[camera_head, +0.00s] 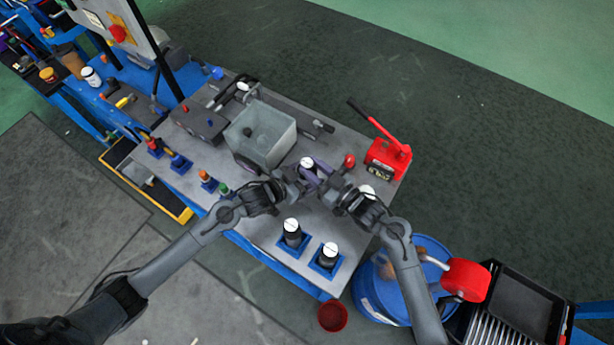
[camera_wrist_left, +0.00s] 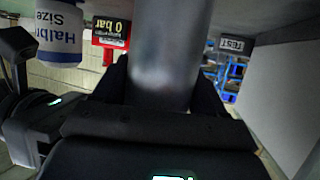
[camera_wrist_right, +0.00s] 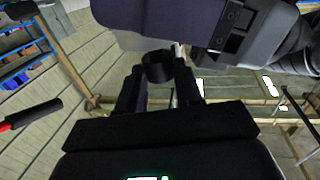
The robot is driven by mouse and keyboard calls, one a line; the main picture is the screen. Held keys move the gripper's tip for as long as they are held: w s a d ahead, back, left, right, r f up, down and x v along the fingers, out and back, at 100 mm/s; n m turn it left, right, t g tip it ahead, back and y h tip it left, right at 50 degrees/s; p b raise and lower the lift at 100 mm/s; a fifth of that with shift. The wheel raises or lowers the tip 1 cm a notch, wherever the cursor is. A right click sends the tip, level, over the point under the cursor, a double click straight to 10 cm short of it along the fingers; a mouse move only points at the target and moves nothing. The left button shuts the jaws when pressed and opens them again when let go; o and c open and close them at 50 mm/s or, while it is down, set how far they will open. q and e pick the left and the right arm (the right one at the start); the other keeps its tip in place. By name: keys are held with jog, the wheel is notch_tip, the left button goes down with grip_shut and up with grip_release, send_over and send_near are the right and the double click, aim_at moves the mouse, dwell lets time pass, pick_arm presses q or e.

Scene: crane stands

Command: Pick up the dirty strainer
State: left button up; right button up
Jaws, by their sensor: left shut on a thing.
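My left gripper (camera_head: 303,182) is over the middle of the table. In the left wrist view a smooth grey metal cylinder (camera_wrist_left: 170,50) is shut between its fingers. I cannot tell whether this is the dirty strainer. My right gripper (camera_head: 338,190) is close beside it on the right. In the right wrist view its fingers (camera_wrist_right: 158,92) stand apart, with a short black cylindrical part (camera_wrist_right: 157,66) just beyond them. Two dark cylinders with white tops (camera_head: 292,234) (camera_head: 328,256) stand in blue holders at the table's front.
A red hand pump (camera_head: 388,160) is at the right edge of the table. Small coloured bottles (camera_head: 208,180) line the left side. A blue drum (camera_head: 385,290) stands on the floor at the right.

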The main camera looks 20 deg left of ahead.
grip_shut()
notch_tip(320, 180, up, 18)
dwell(0.6)
pick_arm(q)
jog(key=o, duration=1.3)
jog(key=shift+s, duration=0.1)
